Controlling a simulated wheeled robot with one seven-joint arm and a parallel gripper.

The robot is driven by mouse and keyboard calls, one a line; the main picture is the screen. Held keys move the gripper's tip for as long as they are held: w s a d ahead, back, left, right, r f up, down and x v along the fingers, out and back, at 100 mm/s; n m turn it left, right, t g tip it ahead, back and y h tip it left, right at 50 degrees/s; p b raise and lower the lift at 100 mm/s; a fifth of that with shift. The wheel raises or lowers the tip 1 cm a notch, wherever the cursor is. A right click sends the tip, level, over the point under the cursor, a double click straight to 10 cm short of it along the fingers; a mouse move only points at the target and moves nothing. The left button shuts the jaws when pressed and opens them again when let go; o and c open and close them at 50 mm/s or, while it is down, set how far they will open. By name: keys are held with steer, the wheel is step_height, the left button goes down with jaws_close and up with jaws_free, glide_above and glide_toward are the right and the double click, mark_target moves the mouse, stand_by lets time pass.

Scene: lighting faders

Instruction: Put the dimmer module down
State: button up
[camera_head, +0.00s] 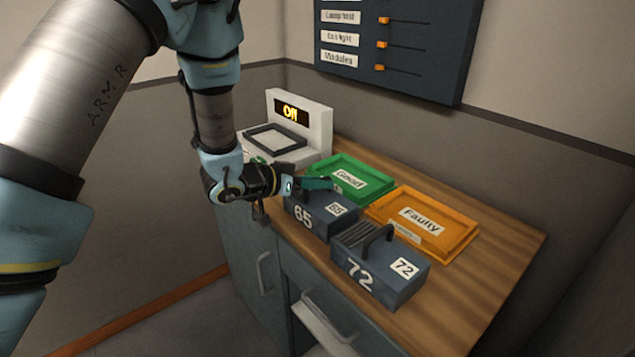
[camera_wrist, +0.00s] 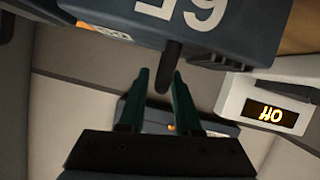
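A dark blue-grey dimmer module marked 65 (camera_head: 320,224) stands upright on the wooden counter, in front of the green tray. The wrist view shows its body (camera_wrist: 215,28) and its black handle (camera_wrist: 169,68). My gripper (camera_head: 318,183) is just above this module. In the wrist view my gripper's two green fingers (camera_wrist: 160,76) are apart, with the handle near their tips and a gap on the left side. The handle is hidden behind my gripper in the head view. A second module marked 72 (camera_head: 365,278), with a black handle, stands to the right.
A green tray labelled Good (camera_head: 376,172) and an orange tray labelled Faulty (camera_head: 458,232) lie behind the modules. A white device (camera_head: 318,125) displaying Off stands at the back left. A slider panel (camera_head: 420,60) hangs on the wall. The counter's right end is clear.

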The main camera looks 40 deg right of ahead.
steer(key=shift+o, duration=0.8)
steer(key=shift+r, duration=0.2)
steer(key=b+v, duration=0.2)
steer(key=v, duration=1)
steer(key=shift+w+f, duration=0.1)
steer(key=shift+f, duration=0.05)
